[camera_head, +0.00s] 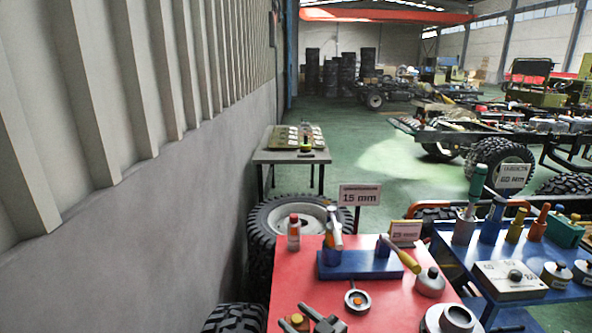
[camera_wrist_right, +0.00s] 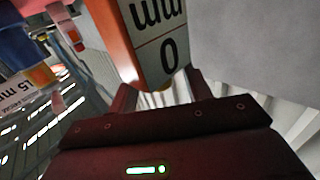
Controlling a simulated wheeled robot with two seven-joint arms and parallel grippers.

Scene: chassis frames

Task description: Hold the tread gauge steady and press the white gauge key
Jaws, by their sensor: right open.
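In the right wrist view, an orange-edged gauge (camera_wrist_right: 165,62) with a white face bearing black "mm" and "0" lies close in front of my right gripper (camera_wrist_right: 163,92). It reaches between the two fingers, which stand apart; I cannot tell whether they touch it. In the head view, grey prongs that look like my right gripper (camera_head: 321,317) show at the bottom edge, over the front of the red table (camera_head: 385,307). Orange-and-dark pieces (camera_head: 298,320) show beside them. I cannot make out a white key. My left gripper is not in view.
The red table carries a blue block (camera_head: 360,267) with tools, a red-capped bottle (camera_head: 293,232), a small round dial (camera_head: 357,299) and grey metal parts (camera_head: 430,283). A "15 mm" sign (camera_head: 359,195) stands behind. A blue table (camera_head: 505,303) adjoins at right; a wall (camera_head: 150,240) flanks the left.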

